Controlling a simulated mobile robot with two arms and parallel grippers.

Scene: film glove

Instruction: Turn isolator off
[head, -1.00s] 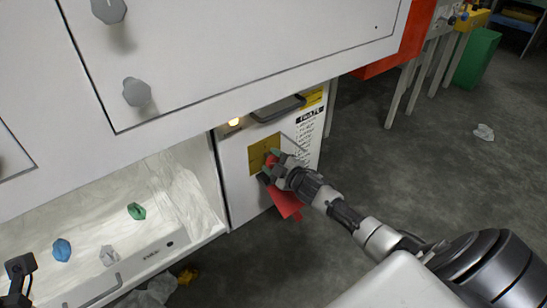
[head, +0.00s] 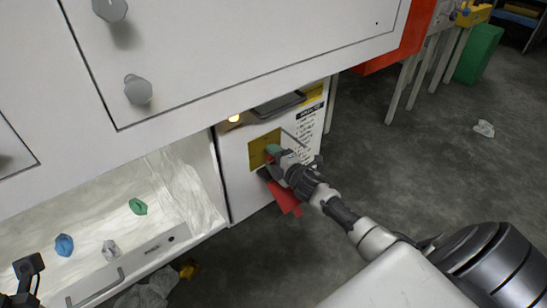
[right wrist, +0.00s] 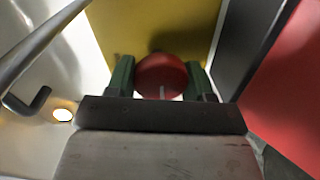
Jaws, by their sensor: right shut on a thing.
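The isolator is a red round knob (right wrist: 162,76) on a yellow plate (head: 257,151) on the white cabinet's front. In the right wrist view the knob sits between the two green fingertips of my right gripper (right wrist: 163,82), which is shut on it. A short pale mark shows at the knob's lower edge. In the head view my right gripper (head: 275,158) covers most of the knob. A red tag (head: 285,198) hangs just below the gripper. My left gripper (head: 28,275) shows only in part at the lower left edge, and its jaws cannot be made out.
A lit lamp (head: 234,118) and a grey handle (head: 279,105) are above the plate. An open lit drawer (head: 150,245) with crumpled coloured pieces is at the left. A white panel with grey knobs (head: 138,90) overhangs. The floor to the right is mostly clear.

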